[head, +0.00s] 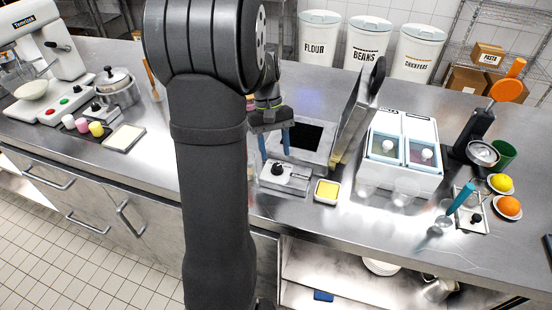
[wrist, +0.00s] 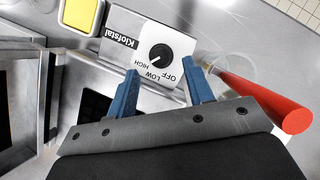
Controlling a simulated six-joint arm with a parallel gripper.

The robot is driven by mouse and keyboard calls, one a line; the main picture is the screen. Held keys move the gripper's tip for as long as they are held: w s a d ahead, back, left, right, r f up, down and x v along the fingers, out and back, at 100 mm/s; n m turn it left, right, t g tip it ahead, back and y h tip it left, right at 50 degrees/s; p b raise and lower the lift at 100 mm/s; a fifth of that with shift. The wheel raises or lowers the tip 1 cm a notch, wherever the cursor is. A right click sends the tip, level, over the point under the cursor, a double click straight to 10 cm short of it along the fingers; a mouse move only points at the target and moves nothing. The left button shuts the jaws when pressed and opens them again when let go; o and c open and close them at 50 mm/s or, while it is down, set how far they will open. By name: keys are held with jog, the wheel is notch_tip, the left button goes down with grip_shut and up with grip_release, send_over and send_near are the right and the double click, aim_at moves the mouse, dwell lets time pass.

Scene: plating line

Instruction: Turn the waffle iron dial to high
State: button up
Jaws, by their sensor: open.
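The waffle iron (head: 318,157) stands open on the steel counter, its dark plate showing. Its control box at the front has a black dial (head: 277,169) on a white face. In the wrist view the dial (wrist: 160,52) sits among the words OFF, LOW and HIGH, beside the name Klofstal. The dial's pointer is too small to read surely. My gripper (head: 274,146) is open and empty, its blue fingers above the control box. In the wrist view my gripper (wrist: 160,69) has one fingertip on each side below the dial, apart from it.
A yellow-filled dish (head: 327,191) lies right of the control box. A red-ended rod (wrist: 297,117) lies close to my right fingertip in the wrist view. The raised waffle lid (head: 350,110) and a two-lidded white container (head: 404,128) stand to the right.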

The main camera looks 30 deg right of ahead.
aim_at(277, 166)
jog(key=shift+x, duration=1.7)
jog(key=c, duration=1)
jog(key=shift+d+m+t+y, duration=0.15)
jog(key=shift+m+y, duration=0.25)
jog(key=shift+m, duration=0.75)
jog(key=shift+d+m+t+y, duration=0.1)
jog(key=shift+m+t+y, duration=0.25)
jog(key=shift+m, duration=0.8)
jog(key=o, duration=1)
jog(key=shift+a, duration=0.1)
